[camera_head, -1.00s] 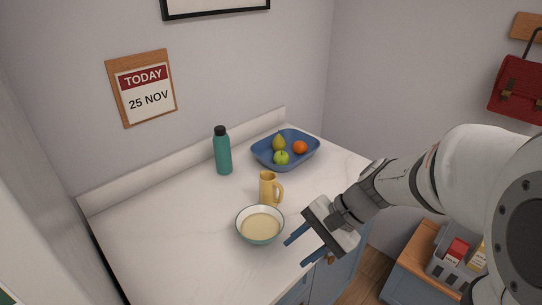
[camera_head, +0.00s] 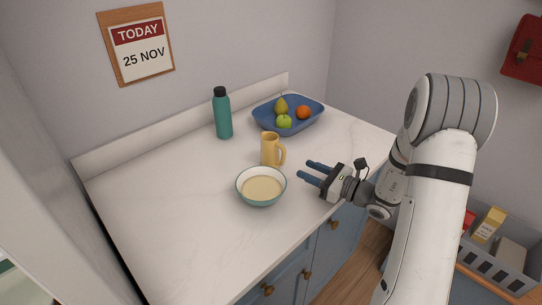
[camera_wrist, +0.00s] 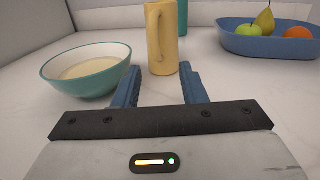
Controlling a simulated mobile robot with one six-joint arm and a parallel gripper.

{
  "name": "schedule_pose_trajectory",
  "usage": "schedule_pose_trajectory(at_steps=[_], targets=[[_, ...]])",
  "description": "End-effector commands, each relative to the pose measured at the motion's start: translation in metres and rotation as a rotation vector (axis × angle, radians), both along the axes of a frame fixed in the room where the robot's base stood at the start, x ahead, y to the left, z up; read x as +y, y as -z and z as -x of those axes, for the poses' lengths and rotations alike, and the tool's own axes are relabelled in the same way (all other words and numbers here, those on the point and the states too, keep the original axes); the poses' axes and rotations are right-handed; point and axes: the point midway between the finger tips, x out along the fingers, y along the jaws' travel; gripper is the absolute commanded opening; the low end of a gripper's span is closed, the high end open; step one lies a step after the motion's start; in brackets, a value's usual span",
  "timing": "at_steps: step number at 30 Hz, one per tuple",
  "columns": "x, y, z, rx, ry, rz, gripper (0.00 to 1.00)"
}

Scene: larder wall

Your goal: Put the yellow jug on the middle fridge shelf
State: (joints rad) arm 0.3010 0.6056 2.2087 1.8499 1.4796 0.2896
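The yellow jug (camera_head: 269,149) stands upright on the white counter, behind the bowl, with its handle toward the right in the head view. In the wrist view the jug (camera_wrist: 162,38) stands just beyond and between my fingertips, its handle facing the camera. My gripper (camera_head: 308,172) is open and empty, with its blue fingers pointing at the jug from the right. In the wrist view my gripper (camera_wrist: 158,85) shows a wide gap between its fingers. The fingers appear short of the jug. No fridge shelf can be made out.
A teal-rimmed bowl (camera_head: 262,199) of pale liquid stands close to the jug, left of my fingers in the wrist view (camera_wrist: 70,78). Behind are a teal bottle (camera_head: 222,115) and a blue fruit tray (camera_head: 311,125). The counter's left part is clear.

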Motion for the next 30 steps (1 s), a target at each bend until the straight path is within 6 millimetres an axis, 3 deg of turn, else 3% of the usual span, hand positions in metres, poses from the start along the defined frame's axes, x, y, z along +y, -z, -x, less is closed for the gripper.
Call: schedule_pose_trajectory(at_steps=[13, 23, 30], targets=[[0.052, -0.009, -0.028, 0.000, -0.005, 0.003, 0.38], [0.057, -0.008, -0.033, -0.001, -0.001, 0.003, 0.38], [0.057, -0.008, -0.033, -0.001, -0.001, 0.003, 0.18]])
